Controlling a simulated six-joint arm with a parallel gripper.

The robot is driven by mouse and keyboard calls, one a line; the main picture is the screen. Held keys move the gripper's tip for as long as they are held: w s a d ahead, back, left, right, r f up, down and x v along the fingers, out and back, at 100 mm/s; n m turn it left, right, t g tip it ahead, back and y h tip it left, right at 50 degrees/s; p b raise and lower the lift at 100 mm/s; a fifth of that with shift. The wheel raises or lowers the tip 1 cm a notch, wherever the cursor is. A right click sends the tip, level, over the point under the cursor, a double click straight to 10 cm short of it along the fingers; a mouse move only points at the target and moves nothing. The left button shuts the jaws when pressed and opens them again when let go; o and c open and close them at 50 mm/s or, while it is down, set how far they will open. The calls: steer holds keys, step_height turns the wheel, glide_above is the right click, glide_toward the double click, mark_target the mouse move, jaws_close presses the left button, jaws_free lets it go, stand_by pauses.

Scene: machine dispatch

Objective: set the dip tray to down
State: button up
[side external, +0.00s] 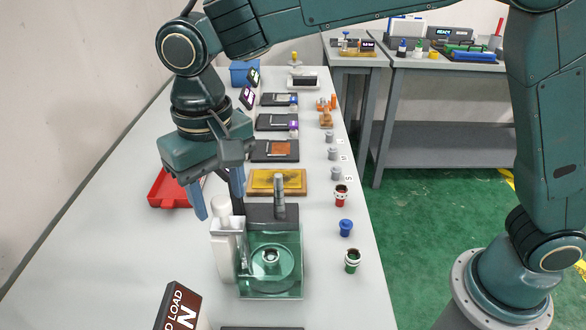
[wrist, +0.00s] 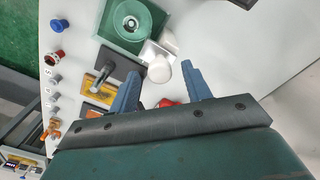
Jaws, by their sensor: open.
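A clear green-tinted tank (side external: 286,244) with a round dish (side external: 271,258) inside stands on the near part of the bench; the tank also shows at the top of the wrist view (wrist: 112,38). I take this unit to be the dip tray's station; which part is the tray is unclear. A white block with a rounded white knob (side external: 222,208) on top stands at its left side, and the knob shows in the wrist view (wrist: 159,69). My gripper (side external: 218,212) is open, pointing down, its blue fingertips (wrist: 160,72) appearing on either side of the knob. I cannot tell whether they touch it.
A yellow plate (side external: 277,182) and a grey upright post (side external: 279,195) stand behind the tank. A red tray (side external: 168,190) is at the left. Red, blue and green buttons (side external: 346,228) line the right edge. A tilted sign (side external: 178,307) stands in front. The bench's left side is mostly clear.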

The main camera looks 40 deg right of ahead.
step_height(320, 180, up, 12)
steer(key=shift+r, duration=0.25)
stand_by(0.4)
steer(key=s+d+r+t+y, duration=0.1)
steer(key=s+d, duration=0.2)
steer(key=d, duration=0.7)
steer(key=s+d+t, duration=0.2)
steer(key=s+d, duration=0.2)
steer(key=d, duration=0.5)
steer(key=s+d+f+t+h, duration=0.1)
steer(key=s+d+f+t, duration=0.1)
steer(key=s+d+f, duration=0.7)
steer(key=s+d, duration=0.1)
steer(key=s, duration=0.2)
steer(key=shift+s+d+t, duration=0.15)
steer(key=shift+d+t, duration=0.05)
steer(key=shift+t, duration=0.1)
